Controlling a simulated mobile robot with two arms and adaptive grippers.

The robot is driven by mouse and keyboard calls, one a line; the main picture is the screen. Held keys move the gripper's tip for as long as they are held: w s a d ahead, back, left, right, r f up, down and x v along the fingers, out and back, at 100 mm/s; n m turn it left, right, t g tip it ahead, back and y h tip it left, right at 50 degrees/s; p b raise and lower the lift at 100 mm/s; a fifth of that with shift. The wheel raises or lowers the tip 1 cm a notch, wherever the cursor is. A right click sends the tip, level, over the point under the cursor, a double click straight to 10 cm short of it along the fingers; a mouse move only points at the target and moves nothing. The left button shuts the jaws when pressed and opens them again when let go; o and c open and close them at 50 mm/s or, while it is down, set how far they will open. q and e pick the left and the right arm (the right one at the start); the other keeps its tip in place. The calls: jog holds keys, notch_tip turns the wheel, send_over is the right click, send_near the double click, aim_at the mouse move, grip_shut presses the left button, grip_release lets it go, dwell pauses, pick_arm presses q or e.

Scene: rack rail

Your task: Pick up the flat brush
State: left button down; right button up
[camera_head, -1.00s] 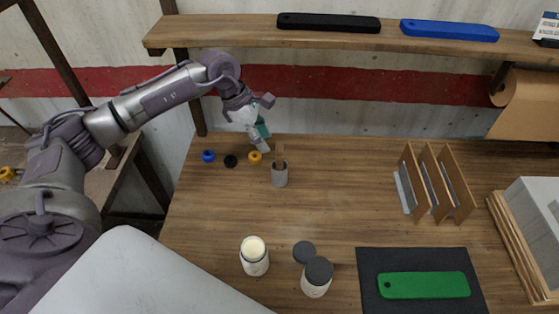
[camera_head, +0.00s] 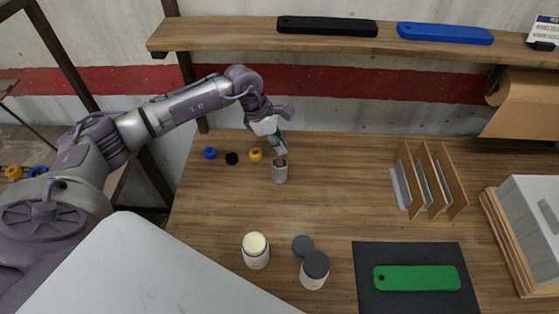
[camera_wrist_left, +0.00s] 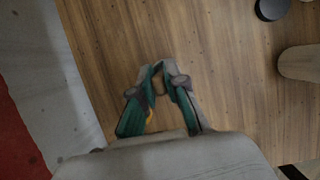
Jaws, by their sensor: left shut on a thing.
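The flat brush (camera_head: 282,161) stands in a small grey cup (camera_head: 280,174) at the back of the wooden table, mostly hidden by my gripper and the cup wall. My left gripper (camera_head: 281,152) is right above the cup, shut on the brush's upper part. In the left wrist view, the teal fingers of my left gripper (camera_wrist_left: 160,70) come together around a small tan piece of the brush (camera_wrist_left: 159,84). My right gripper is not in view.
Upright dividers (camera_head: 431,180) and a green bar (camera_head: 416,278) on a dark mat (camera_head: 366,262) are right. The table's middle is clear.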

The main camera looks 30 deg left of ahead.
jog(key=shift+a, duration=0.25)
pick_arm(q)
jog(key=shift+r, duration=0.4)
jog(key=shift+r+b, duration=3.35)
jog(key=shift+r, duration=10.3)
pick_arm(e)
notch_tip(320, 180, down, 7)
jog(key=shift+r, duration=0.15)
